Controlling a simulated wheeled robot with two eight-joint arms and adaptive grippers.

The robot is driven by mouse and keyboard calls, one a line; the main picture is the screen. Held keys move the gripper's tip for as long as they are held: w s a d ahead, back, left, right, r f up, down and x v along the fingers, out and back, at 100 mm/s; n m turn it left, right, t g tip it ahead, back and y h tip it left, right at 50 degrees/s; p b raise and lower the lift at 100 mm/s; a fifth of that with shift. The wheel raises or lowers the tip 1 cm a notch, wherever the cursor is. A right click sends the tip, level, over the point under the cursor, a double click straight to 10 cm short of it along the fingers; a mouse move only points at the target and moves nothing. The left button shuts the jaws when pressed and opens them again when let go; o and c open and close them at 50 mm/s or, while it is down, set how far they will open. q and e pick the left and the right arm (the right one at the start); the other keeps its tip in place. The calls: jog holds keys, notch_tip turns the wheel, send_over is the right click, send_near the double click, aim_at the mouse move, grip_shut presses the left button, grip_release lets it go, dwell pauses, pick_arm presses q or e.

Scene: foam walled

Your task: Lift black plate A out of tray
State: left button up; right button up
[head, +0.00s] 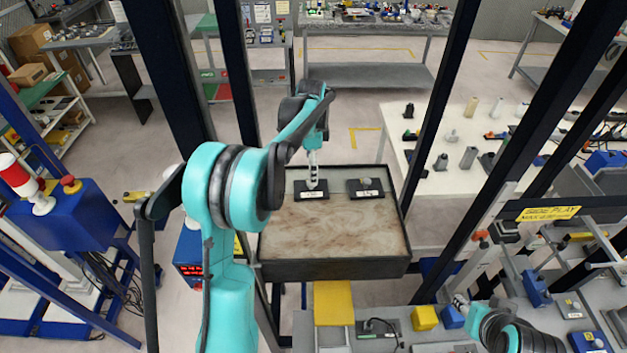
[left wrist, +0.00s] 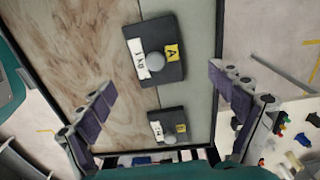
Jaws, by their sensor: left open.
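Black plate A (head: 311,195) lies flat at the back of the shallow tray (head: 335,270), left of a second, smaller black plate (head: 366,194). In the left wrist view, plate A (left wrist: 170,70) shows a round grey knob (left wrist: 155,62), a white label and a yellow label marked A. The second plate (left wrist: 168,133) has a knob and a yellow label too small to read. My left gripper (head: 313,180) is above plate A. Its fingers are wide apart and empty in the left wrist view (left wrist: 162,86). My right gripper (head: 461,301) is at the lower right, over the cluttered bench, its fingers unclear.
The tray's front wall and dark rim stand up around its stained floor, which is bare in front of the plates. Dark posts rise on both sides of the tray. A white table (head: 455,165) with several parts is to the right. A yellow block (head: 425,317) is at the front.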

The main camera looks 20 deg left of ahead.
pick_arm(q)
jog(key=f, duration=0.7)
jog(key=shift+s+f, duration=0.1)
jog(key=shift+s, duration=0.25)
jog(key=c, duration=2)
